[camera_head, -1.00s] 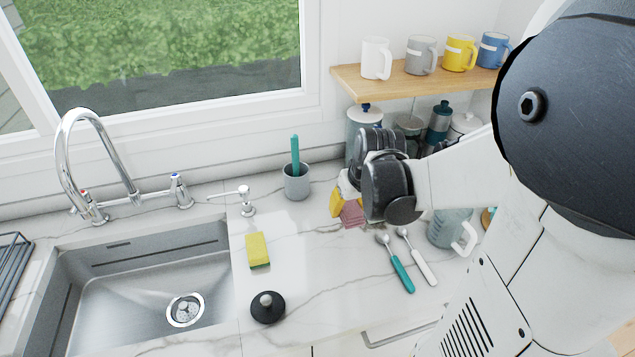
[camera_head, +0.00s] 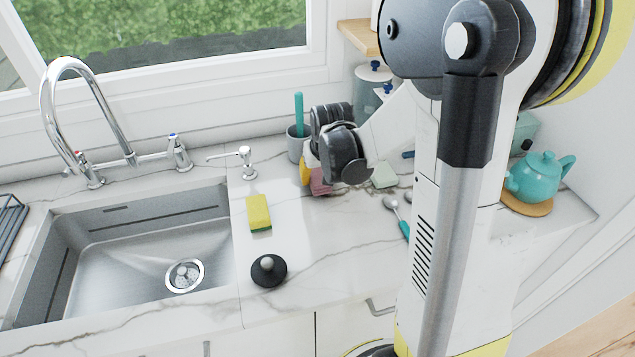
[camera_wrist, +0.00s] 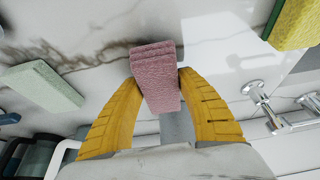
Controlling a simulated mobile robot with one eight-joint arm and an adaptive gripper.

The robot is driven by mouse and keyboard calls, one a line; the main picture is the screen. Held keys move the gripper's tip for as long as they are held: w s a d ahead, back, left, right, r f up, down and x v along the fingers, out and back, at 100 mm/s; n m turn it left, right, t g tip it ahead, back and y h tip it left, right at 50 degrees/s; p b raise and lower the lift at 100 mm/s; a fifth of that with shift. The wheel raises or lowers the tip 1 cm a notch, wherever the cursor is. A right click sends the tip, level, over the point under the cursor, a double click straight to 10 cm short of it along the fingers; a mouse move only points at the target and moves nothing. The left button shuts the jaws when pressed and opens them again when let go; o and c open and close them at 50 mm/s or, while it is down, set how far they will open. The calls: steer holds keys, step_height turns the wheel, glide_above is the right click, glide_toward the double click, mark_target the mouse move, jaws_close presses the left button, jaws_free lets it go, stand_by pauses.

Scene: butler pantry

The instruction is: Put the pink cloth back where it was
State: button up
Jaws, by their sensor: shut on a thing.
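The pink cloth (camera_wrist: 157,80) is a folded block between the two yellow fingers of my gripper (camera_wrist: 160,108) in the wrist view. The fingers are shut on its sides. In the head view the pink cloth (camera_head: 319,182) shows below my gripper (camera_head: 311,174), left of my dark wrist, near the grey cup. Whether the cloth touches the counter is hard to tell. A pale green cloth (camera_wrist: 43,86) lies on the counter to the left in the wrist view; in the head view it (camera_head: 384,175) is just right of my wrist.
A yellow-green sponge (camera_head: 258,213) lies beside the sink (camera_head: 150,255), with a black stopper (camera_head: 268,270) in front. A grey cup (camera_head: 296,146) holds a teal handle. A soap dispenser (camera_head: 246,162) stands behind the sponge. A teal teapot (camera_head: 540,178) is at right. Counter between sponge and spoons is clear.

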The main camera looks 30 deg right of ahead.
steer(key=shift+f, duration=0.6)
steer(key=shift+f, duration=0.2)
steer(key=o, duration=1.3)
steer(key=shift+r, duration=0.1)
